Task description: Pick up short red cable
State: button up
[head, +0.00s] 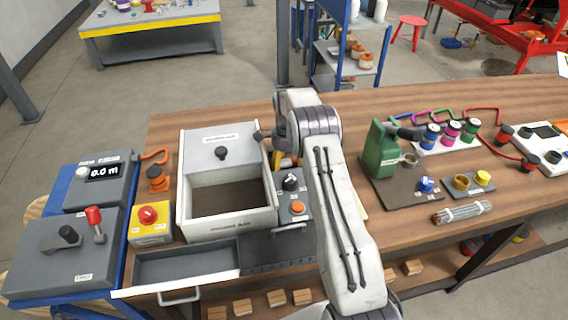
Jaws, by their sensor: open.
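Two red cables show at the right of the bench in the head view. One red cable (484,109) arcs up behind the coloured caps to a red-and-black plug (504,134). The other red cable (500,151) runs low across the wood to a second red-ended plug (530,162). I cannot tell which is the short one. My gripper (268,137) is at the far end of my arm, left of both cables and well apart from them, near the white box. It is open; its fingers are mostly hidden by my arm. Nothing shows held in it.
A green pump housing (381,150) stands between my arm and the cables, beside blue, pink and green caps (452,132). A bundle of grey rods (462,212) lies at the front. A white meter (541,140) is far right.

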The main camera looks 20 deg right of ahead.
jog(key=shift+c, duration=0.5)
jog(key=c, duration=1.1)
